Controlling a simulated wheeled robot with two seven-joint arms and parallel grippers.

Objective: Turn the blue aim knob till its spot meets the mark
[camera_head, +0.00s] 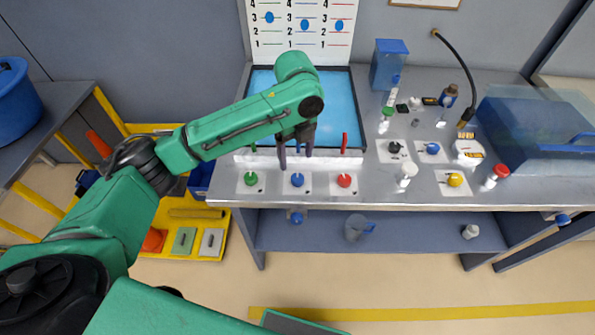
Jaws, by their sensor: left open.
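The blue knob (297,180) sits on a white plate at the front edge of the bench, between a green knob (251,178) and a red knob (344,180). My left gripper (296,161) points down with its fingers apart and empty, just behind and above the blue knob. No contact with the knob shows. A white scale board (299,48) at the back has numbered columns, each with a blue spot. The middle spot (304,25) lies between 3 and 2. Which spot belongs to the blue knob, and which line is its mark, I cannot tell. My right gripper is not in view.
A blue-floored tray (340,95) lies behind the knobs, with a thin red upright (344,142) at its front. The floor before the bench is mostly clear.

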